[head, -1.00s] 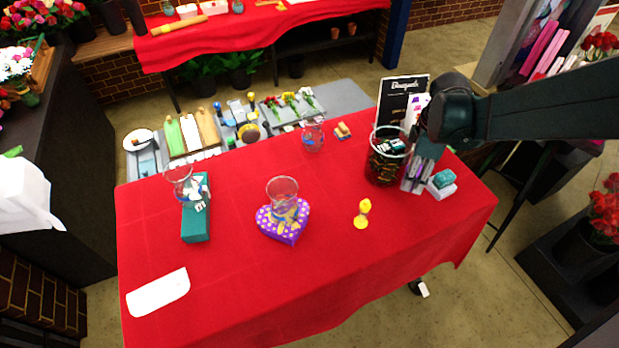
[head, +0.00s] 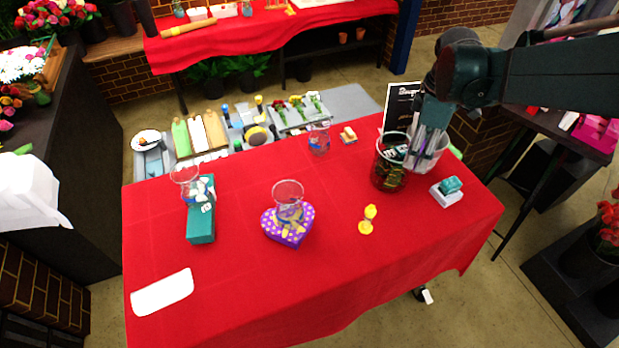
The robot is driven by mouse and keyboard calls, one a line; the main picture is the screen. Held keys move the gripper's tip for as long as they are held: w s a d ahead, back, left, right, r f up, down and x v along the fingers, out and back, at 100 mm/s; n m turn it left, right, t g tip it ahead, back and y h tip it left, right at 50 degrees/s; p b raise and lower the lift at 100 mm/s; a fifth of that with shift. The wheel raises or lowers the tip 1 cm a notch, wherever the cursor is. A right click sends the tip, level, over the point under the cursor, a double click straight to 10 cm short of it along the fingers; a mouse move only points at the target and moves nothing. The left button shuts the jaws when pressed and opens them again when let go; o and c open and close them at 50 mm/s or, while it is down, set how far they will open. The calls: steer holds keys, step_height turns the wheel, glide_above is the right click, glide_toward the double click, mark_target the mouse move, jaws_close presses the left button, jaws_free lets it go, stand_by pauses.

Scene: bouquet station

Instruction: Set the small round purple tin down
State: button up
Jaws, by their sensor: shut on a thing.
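My gripper (head: 422,158) points down over the back right of the red table, beside the dark glass jar. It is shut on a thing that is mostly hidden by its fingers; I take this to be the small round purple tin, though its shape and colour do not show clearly. No small round purple tin stands in plain sight on the cloth. A purple heart-shaped box (head: 290,235) with yellow dots lies mid-table, with a clear glass (head: 288,190) on or just behind it.
The dark jar (head: 389,178) is close left of my gripper; a pale clear container (head: 437,150) is close behind. A white block with a teal top (head: 446,195) stands right. A yellow figure (head: 368,220) stands in front. The red cloth (head: 400,265) is bare at front right.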

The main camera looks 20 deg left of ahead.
steer(key=s+a+p, duration=0.1)
steer(key=s+a, duration=0.1)
steer(key=a, duration=3)
step_height(320, 180, down, 11)
steer(key=shift+s+d, duration=0.15)
steer(key=shift+f, duration=0.15)
steer(key=shift+f+p, duration=0.3)
steer(key=shift+f, duration=2.8)
steer(key=shift+f, duration=1.85)
steer(key=shift+f, duration=0.1)
